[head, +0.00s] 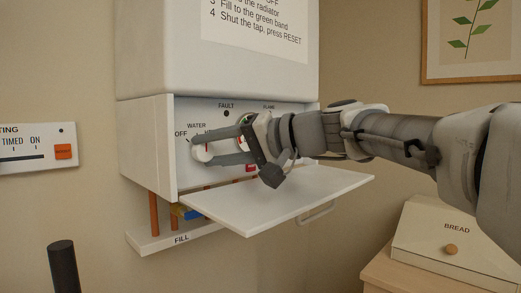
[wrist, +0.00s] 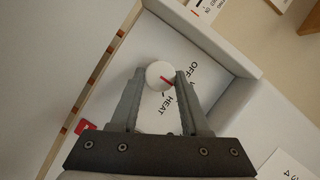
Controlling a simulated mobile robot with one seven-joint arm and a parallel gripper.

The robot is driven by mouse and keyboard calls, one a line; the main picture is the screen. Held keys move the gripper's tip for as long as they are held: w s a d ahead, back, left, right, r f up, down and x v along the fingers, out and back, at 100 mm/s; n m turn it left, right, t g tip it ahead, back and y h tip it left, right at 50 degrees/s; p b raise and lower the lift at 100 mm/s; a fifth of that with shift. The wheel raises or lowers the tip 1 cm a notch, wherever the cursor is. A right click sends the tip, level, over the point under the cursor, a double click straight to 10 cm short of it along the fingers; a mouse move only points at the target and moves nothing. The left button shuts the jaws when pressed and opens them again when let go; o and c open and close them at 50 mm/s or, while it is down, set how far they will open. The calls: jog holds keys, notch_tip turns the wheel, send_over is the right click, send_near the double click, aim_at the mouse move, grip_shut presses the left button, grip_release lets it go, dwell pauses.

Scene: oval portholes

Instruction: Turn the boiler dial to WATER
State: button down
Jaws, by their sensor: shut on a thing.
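The boiler dial is a small round white knob with a red mark; it shows in the wrist view (wrist: 157,74) and on the panel in the head view (head: 200,153). My gripper (head: 197,152) is shut on the dial, one finger on each side, in the wrist view (wrist: 161,78) too. In the wrist view the red mark slants toward the right finger, which partly hides the middle label. I cannot tell exactly which label it points at.
The boiler's white flap (head: 290,195) hangs open below my gripper. Pipes and a FILL ledge (head: 160,241) are under the boiler (head: 150,60). A timer panel (head: 20,150) is on the left wall; a bread box (head: 450,245) stands at lower right.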

jog(key=shift+c, duration=1.9)
grip_release()
jog(key=shift+d, duration=0.15)
jog(key=p+v, duration=0.3)
jog(key=v, duration=1.4)
jog(key=shift+s+d+r, duration=0.1)
jog(key=shift+d, duration=0.05)
